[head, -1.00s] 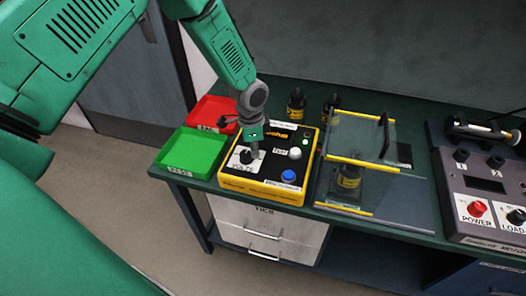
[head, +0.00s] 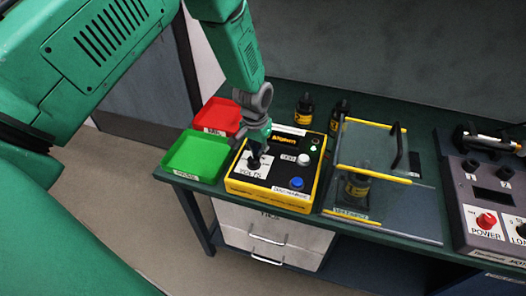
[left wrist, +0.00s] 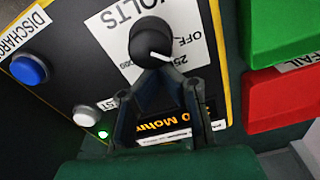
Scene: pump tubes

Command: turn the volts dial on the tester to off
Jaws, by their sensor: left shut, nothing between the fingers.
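The tester (head: 275,195) is a yellow-edged box with a black and white top on the bench. Its black volts dial (head: 253,163) sits on a white label at the left of the top. In the left wrist view the dial (left wrist: 150,40) has a white pointer line aimed towards the printed 25-something mark, just beside OFF. My left gripper (head: 258,148) is shut and empty, with its tips right at the dial. In the left wrist view the gripper (left wrist: 155,75) overlaps the dial's near edge; contact cannot be told. My right gripper is out of view.
Green tray (head: 197,154) and red tray (head: 218,115) lie left of the tester. It also carries a blue button (head: 297,183), a white button (head: 303,159) and a lit green lamp (head: 314,148). A clear yellow-edged guard (head: 372,145) and a power unit (head: 490,205) stand right.

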